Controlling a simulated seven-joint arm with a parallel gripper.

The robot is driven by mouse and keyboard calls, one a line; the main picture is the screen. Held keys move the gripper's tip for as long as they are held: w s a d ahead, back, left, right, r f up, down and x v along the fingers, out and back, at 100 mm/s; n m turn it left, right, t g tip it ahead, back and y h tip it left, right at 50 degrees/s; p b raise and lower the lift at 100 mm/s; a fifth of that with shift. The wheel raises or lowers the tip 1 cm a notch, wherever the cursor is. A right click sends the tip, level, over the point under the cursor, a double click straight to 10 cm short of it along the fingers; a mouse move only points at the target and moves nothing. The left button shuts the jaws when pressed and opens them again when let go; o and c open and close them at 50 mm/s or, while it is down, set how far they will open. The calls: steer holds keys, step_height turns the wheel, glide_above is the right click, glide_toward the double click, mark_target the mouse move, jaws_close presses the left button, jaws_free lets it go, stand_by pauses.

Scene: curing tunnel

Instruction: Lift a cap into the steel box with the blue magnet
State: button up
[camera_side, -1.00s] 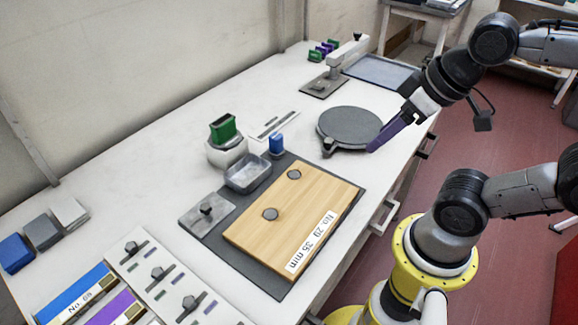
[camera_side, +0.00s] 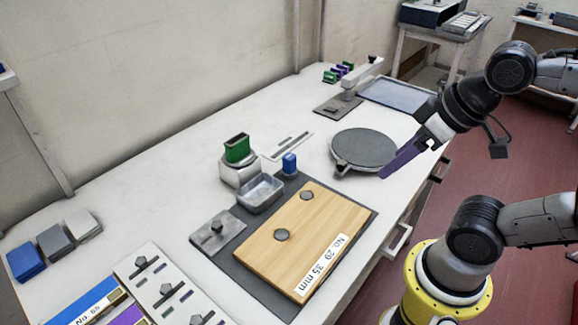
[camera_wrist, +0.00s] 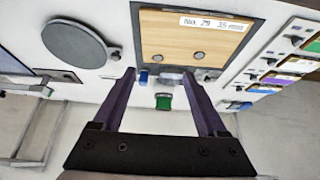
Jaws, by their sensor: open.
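Two round dark caps lie apart on a wooden board (camera_side: 262,255): one nearer the magnet (camera_side: 306,195) and one nearer the middle (camera_side: 282,235). They also show in the wrist view, one cap (camera_wrist: 157,58) left of the other (camera_wrist: 198,56). The open steel box (camera_side: 260,195) stands at the board's far left edge and looks empty. The upright blue magnet (camera_side: 289,164) stands beside it, also seen in the wrist view (camera_wrist: 143,77). My gripper (camera_side: 384,175), with long purple fingers, is open and empty, right of the board near the round plate. Its fingers frame the wrist view (camera_wrist: 160,74).
A green-topped block (camera_side: 237,150) sits in a pale holder behind the box. A round grey plate (camera_side: 364,149) lies beside my gripper. A small knobbed plate (camera_side: 217,232) lies left of the board. Blue, grey and white blocks (camera_side: 55,241) stand at far left.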

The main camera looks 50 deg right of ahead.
steer(key=w+r+m, duration=0.6)
steer(key=m, duration=0.2)
steer(key=m+g, duration=0.5)
steer(key=m, duration=0.5)
glide_above(289, 156)
steer(key=s, duration=0.1)
step_height(289, 156, down, 7)
steer(key=shift+g, duration=0.3)
steer(key=f, duration=1.2)
steer(key=shift+w+d+f, duration=0.1)
steer(key=shift+w+d, duration=0.15)
steer(key=shift+w, duration=0.1)
steer(key=shift+w+a+f, duration=0.1)
steer(key=shift+f, duration=1.35)
steer(key=shift+w+a+f, duration=0.1)
steer(key=shift+f, duration=1.3)
